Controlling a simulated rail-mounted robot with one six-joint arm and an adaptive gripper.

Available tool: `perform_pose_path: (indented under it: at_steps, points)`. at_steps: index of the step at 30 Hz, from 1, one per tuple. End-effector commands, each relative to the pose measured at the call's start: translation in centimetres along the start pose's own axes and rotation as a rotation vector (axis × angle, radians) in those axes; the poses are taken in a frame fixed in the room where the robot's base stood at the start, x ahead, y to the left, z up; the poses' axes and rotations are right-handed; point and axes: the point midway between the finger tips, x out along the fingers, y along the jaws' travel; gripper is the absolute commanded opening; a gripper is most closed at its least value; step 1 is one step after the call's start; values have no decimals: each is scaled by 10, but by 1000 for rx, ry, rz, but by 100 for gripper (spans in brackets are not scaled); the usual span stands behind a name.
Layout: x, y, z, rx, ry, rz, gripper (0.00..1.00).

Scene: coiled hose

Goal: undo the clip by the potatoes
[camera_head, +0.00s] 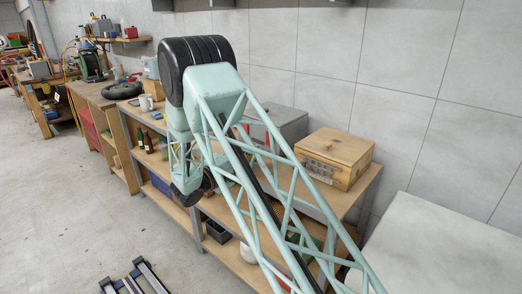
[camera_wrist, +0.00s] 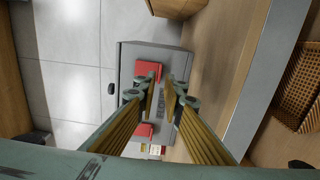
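A grey case (camera_wrist: 128,64) lies beyond my fingers in the wrist view. It has two red clips on its front: one clip (camera_wrist: 147,70) nearer the top of the picture and another clip (camera_wrist: 143,131) lower down, partly behind my left finger. Whether each clip is closed I cannot tell. My gripper (camera_wrist: 160,88) points at the case front between the clips; its fingers are apart with nothing visible held. Contact is unclear. In the head view the grey case (camera_head: 288,121) shows behind my arm, which hides its front. I cannot make out potatoes in either view.
A wooden box (camera_head: 335,158) stands right of the case on the wooden bench (camera_head: 362,184), against the tiled wall. It edges into the wrist view (camera_wrist: 178,7). Small coloured items (camera_wrist: 151,149) show below the lower clip. Bottles (camera_head: 146,141) stand left of my arm on the shelf.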

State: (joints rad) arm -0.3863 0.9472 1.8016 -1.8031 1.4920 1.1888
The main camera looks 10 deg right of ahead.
Motion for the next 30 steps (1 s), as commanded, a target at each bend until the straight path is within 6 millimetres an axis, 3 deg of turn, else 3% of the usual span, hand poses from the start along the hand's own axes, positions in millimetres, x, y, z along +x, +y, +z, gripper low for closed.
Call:
perform_pose_path:
  at_steps: [6,13,30]
  points:
    - [-31,0,-1,0,2,-1,9]
    - [-53,0,0,1,1,0,9]
    - [-61,0,0,0,0,0,9]
